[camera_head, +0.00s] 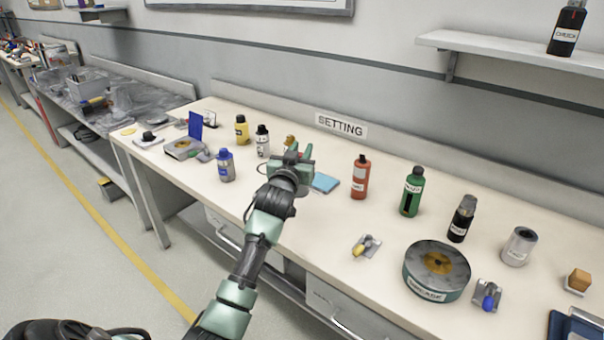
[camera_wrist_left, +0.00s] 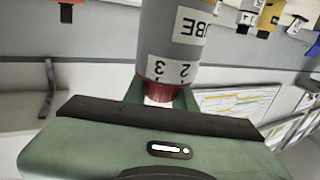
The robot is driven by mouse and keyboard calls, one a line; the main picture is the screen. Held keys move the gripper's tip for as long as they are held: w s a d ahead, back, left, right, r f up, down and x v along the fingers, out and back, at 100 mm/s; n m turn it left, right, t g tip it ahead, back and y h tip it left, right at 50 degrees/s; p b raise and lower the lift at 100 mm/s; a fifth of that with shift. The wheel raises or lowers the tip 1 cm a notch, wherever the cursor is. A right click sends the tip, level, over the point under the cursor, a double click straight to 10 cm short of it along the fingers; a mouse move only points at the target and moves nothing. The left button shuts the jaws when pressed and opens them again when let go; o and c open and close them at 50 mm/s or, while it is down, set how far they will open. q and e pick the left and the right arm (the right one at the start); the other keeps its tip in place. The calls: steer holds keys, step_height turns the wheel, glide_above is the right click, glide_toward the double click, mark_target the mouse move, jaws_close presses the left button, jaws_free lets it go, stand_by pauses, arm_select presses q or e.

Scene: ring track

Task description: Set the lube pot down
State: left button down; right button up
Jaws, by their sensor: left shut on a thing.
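My left gripper (camera_head: 294,156) is above the long workbench (camera_head: 225,193), near the "SETTING" sign. In the left wrist view it is shut on the lube pot (camera_wrist_left: 178,40), a grey cylinder with a white label reading "UBE" and a scale with 2 and 3. The pot's red end (camera_wrist_left: 160,88) sits between the fingers. The lettering looks upside down in that view. In the head view the gripper hides the pot, so I cannot tell its height above the bench. My right gripper is not in view.
A blue pad (camera_head: 325,183) and a red bottle (camera_head: 360,177) are right of the gripper. White (camera_head: 262,141), yellow (camera_head: 242,129) and blue-capped (camera_head: 225,165) bottles stand left. A green bottle (camera_head: 412,192) and round tin (camera_head: 436,271) are farther right. Bench between gripper and tin is mostly clear.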

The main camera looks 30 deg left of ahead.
arm_select(q)
steer(key=shift+f, duration=3.7)
steer(key=c, duration=1.1)
jaws_free()
steer(key=shift+f, duration=0.1)
steer(key=shift+c, duration=0.2)
steer(key=shift+r, duration=0.2)
steer(key=v, duration=1.2)
